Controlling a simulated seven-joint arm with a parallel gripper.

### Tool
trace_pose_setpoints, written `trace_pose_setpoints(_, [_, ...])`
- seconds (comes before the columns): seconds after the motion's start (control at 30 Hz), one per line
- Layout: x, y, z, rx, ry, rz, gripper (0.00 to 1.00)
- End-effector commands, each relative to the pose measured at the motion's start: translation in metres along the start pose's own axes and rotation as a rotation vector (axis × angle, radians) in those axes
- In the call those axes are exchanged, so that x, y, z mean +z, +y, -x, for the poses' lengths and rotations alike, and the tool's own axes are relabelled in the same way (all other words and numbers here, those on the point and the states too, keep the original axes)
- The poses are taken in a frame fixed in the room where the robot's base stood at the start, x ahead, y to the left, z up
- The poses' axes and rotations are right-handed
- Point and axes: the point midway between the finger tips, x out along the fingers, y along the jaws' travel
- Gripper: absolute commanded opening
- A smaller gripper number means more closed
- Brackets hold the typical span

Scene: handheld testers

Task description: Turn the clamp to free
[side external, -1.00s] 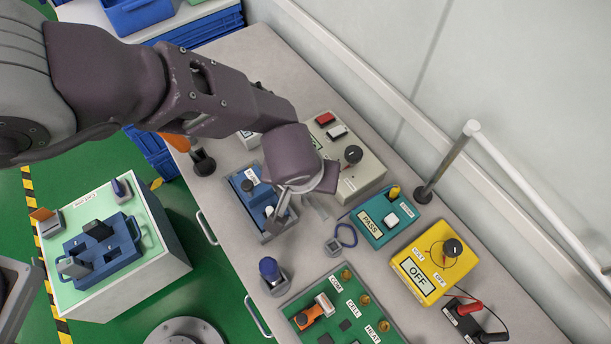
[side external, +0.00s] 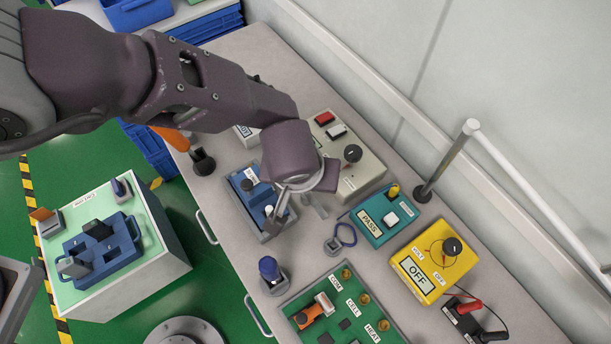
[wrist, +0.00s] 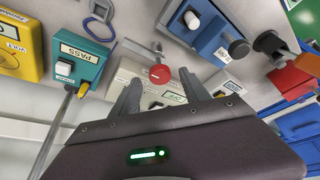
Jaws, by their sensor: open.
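My gripper (wrist: 163,80) is open in the wrist view, with its two fingers apart. It also shows in the side view (side external: 281,207), over the edge of the blue fixture (side external: 246,196). A round red knob (wrist: 160,74) with a pale pointer mark shows between the fingertips in the wrist view. I see no clear contact with it. My gripper covers that spot in the side view. I cannot read a clamp label or tell the clamp for certain.
The beige box (side external: 362,178) with a black dial stands behind my gripper. A teal PASS box (side external: 372,228) and a yellow OFF box (side external: 408,269) are to the right. A metal post (side external: 440,160) with a white rail rises there. A green board (side external: 292,312) lies in front.

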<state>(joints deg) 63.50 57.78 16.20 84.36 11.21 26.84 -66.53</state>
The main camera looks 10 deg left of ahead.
Motion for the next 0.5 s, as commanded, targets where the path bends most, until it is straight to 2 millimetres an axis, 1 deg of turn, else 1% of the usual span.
trace_pose_setpoints(0.03, [-0.001, 0.001, 0.012, 0.004, 0.002, 0.001, 0.54])
trace_pose_setpoints(0.1, [-0.001, 0.001, 0.027, 0.004, 0.000, 0.001, 0.54])
trace_pose_setpoints(0.23, [0.000, 0.001, 0.049, 0.003, 0.001, 0.000, 0.54])
trace_pose_setpoints(0.33, [0.000, 0.000, 0.056, 0.000, 0.000, 0.000, 0.54])
trace_pose_setpoints(0.5, [0.000, 0.000, 0.058, 0.000, 0.000, 0.000, 0.54])
